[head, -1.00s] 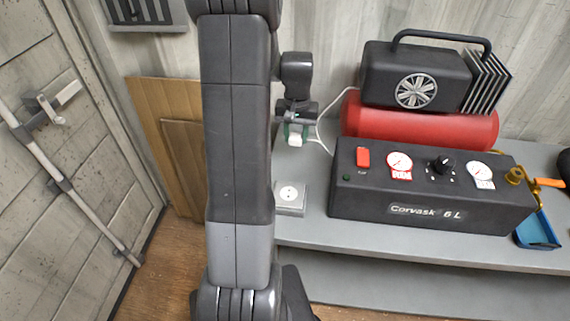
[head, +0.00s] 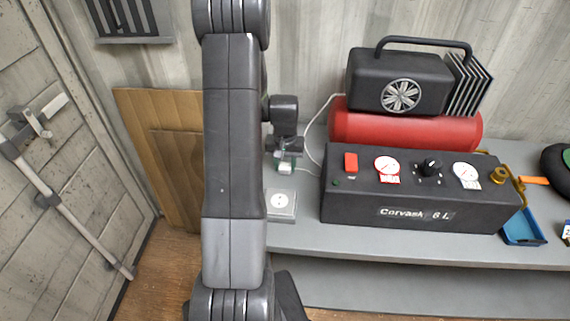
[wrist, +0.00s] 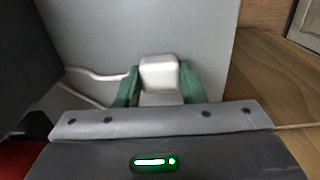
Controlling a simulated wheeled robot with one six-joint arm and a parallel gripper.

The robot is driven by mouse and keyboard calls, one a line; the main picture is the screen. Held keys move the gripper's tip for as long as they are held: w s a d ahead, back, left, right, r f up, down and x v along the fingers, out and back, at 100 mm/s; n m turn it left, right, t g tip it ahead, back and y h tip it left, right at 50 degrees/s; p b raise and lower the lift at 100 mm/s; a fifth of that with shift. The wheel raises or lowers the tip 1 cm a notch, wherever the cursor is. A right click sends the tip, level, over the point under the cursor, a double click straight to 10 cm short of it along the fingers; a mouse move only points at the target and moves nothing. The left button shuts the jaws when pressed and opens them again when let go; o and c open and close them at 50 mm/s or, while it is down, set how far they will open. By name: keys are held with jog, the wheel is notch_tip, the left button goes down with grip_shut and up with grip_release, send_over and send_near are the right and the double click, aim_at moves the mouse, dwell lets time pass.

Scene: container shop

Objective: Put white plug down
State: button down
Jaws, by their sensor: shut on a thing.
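The white plug (head: 285,169) is held at the end of my gripper (head: 287,159), above the grey shelf at its left part. In the wrist view the white plug (wrist: 159,74) sits between the two green fingers of my gripper (wrist: 158,88), which are shut on it. A white cord (head: 311,140) runs from the plug toward the black and red compressor (head: 405,130). A grey socket box (head: 281,205) lies on the shelf in front of the plug. Whether the plug touches the shelf is hard to tell.
The black control box (head: 420,192) stands right of the socket. A blue dustpan-like tray (head: 522,228) is at its right. The grey shelf (head: 400,248) has a bare front strip. Wooden boards (head: 150,140) lean on the wall at left, near a metal door (head: 55,170).

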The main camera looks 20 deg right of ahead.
aim_at(285, 165)
jog(key=shift+f+b, duration=0.3)
jog(key=shift+f, duration=0.1)
jog(key=c, duration=0.9)
grip_release()
jog(key=shift+r, duration=0.2)
jog(key=shift+r+p, duration=0.3)
jog(key=shift+p, duration=0.15)
notch_tip(285, 165, up, 12)
jog(key=shift+f+b, duration=0.1)
jog(key=shift+b, duration=0.3)
jog(key=shift+f, duration=0.1)
notch_tip(285, 165, down, 13)
jog(key=shift+r, duration=0.1)
jog(key=shift+r+p, duration=0.3)
jog(key=shift+r, duration=0.2)
